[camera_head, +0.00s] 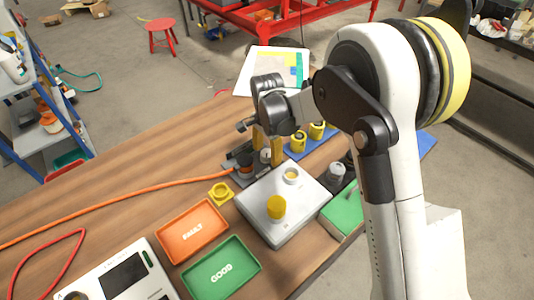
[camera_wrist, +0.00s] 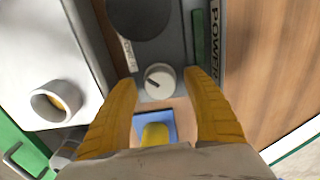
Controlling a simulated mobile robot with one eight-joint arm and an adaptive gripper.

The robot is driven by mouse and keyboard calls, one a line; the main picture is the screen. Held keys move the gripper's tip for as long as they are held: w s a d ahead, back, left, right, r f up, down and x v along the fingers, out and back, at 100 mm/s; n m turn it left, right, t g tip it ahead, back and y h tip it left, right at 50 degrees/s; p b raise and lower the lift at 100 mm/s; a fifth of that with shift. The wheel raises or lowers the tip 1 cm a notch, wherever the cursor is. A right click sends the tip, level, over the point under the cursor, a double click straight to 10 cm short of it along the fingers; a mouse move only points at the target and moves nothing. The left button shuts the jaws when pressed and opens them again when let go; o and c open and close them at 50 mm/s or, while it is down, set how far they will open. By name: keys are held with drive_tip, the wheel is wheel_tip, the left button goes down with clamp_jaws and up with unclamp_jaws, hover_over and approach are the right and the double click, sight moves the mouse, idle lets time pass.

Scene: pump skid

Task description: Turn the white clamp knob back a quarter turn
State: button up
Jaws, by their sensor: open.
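The white clamp knob (camera_wrist: 160,78) shows in the wrist view as a small round knob with a dark mark on its face. It sits on a grey fixture (camera_wrist: 166,52). My gripper (camera_wrist: 159,85) is open, with one yellow finger on each side of the knob and a visible gap to it on both sides in the picture. I cannot tell how far the fingertips stand above it. In the head view my gripper (camera_head: 268,150) points down over the dark fixture at the back of the bench, and its fingers partly hide that fixture.
A light grey box (camera_head: 262,218) with a yellow cylinder (camera_head: 276,208) stands in front. Orange FAULT (camera_head: 190,245) and green GOOD (camera_head: 220,268) trays lie to its left. A blue mat (camera_head: 303,152) with yellow parts is to the right. An orange cable (camera_head: 120,199) crosses the bench.

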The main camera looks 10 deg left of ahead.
drive_tip(key=c, duration=1.2)
drive_tip(key=shift+n, duration=0.4)
drive_tip(key=n, duration=0.3)
drive_tip(key=shift+n, duration=0.4)
drive_tip(key=n, duration=0.4)
drive_tip(key=shift+n, duration=0.3)
drive_tip(key=n, duration=0.8)
drive_tip(key=shift+n, duration=0.3)
